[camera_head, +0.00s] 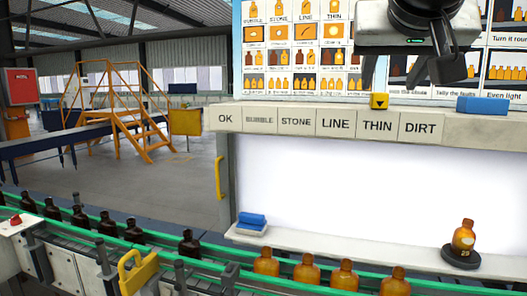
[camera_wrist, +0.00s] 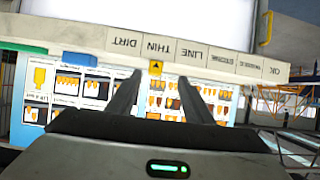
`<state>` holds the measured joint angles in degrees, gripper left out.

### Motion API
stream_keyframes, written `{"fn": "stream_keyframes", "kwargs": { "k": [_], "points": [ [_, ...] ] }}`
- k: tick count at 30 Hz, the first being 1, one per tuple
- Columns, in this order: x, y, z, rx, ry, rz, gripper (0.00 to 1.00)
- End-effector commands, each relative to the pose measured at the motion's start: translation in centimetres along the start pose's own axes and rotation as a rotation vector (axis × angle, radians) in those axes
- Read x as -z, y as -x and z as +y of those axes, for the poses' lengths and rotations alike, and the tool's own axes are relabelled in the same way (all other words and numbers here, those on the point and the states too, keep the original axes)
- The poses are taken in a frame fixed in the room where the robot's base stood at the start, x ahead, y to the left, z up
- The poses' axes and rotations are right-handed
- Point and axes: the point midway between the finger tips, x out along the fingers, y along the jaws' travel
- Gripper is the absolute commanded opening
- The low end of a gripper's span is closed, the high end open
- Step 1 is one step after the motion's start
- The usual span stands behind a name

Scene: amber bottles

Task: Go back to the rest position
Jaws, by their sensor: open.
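My gripper (camera_wrist: 160,78) is open, with two dark fingers apart and nothing between them in the wrist view. In the head view its pale body (camera_head: 400,32) hangs at the upper right, in front of the picture board and above the label ledge. An amber bottle (camera_head: 464,236) stands on a round dark stand (camera_head: 461,257) on the white shelf at the right, well below my gripper and apart from it. The stand bears a small number that I cannot read surely.
A ledge (camera_head: 228,120) carries labels, a yellow marker (camera_head: 379,101) and a blue block (camera_head: 482,105). Blue pads (camera_head: 252,220) lie on the lower shelf. Dark and amber bottles line the green-railed conveyor (camera_head: 225,262) in front. Orange stairs (camera_head: 140,130) stand behind, left.

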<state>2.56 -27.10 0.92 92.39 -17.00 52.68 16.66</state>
Motion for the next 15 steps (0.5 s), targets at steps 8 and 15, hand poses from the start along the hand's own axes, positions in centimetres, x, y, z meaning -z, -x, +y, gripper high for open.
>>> {"fn": "stream_keyframes", "kwargs": {
  "k": [8,15],
  "points": [
    [-17.3,-1.2,-2.3,0.12,0.125,-0.356,0.47],
    [-29.9,0.3,-2.9,0.203,0.182,-0.574,0.47]
  ]
}}
